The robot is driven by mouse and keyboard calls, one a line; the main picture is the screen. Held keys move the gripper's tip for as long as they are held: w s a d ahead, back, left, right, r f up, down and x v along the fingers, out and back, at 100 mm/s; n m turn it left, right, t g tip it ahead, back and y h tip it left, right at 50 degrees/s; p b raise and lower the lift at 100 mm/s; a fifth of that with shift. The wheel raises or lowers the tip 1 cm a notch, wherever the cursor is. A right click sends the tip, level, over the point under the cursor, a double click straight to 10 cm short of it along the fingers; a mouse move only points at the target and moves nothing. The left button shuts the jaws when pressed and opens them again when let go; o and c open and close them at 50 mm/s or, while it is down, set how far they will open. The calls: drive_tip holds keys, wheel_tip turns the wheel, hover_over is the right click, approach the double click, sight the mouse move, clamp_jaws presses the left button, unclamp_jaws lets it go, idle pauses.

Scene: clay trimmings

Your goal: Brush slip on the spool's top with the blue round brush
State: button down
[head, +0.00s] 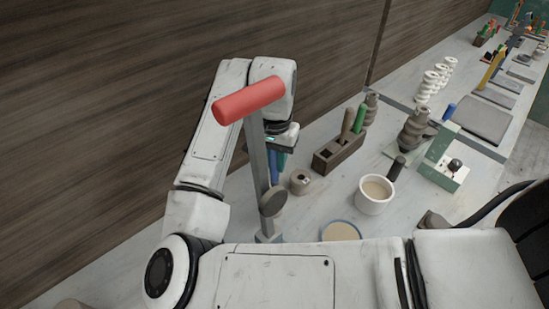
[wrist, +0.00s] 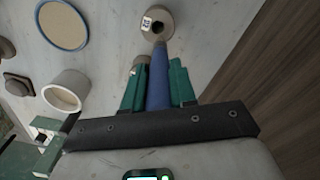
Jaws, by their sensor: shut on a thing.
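My gripper (head: 277,170) is shut on the blue round brush (wrist: 158,82), whose blue handle stands between the two green fingers. The brush also shows in the head view (head: 273,166), pointing down; its lower end is hidden there behind a red-handled post. In the wrist view, a round grey-tan piece with a dark hole and a small label, seemingly the spool (wrist: 150,32), lies at the brush's far end. I cannot tell whether they touch. A small round holed piece (head: 300,182) stands right of my gripper in the head view; I cannot tell if it is the same one.
A white cup (head: 374,205) holding pale liquid stands to the right, and a blue-rimmed round dish (head: 341,231) lies nearer. The red-handled post (head: 249,101) blocks part of the head view. A wooden tool block (head: 338,155) stands behind. A wooden wall (head: 120,110) bounds the left.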

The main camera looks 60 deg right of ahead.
drive_tip(key=shift+r+p, duration=0.35)
drive_tip(key=shift+p, duration=0.2)
drive_tip(key=shift+w+a, duration=0.75)
drive_tip(key=shift+w, duration=0.05)
drive_tip(key=shift+f+b, duration=0.3)
drive_tip(key=shift+f, duration=0.1)
idle(0.8)
drive_tip(key=shift+r, duration=0.15)
drive_tip(key=shift+r+p, duration=0.25)
drive_tip(key=shift+p, duration=0.25)
drive_tip(key=shift+a, duration=0.1)
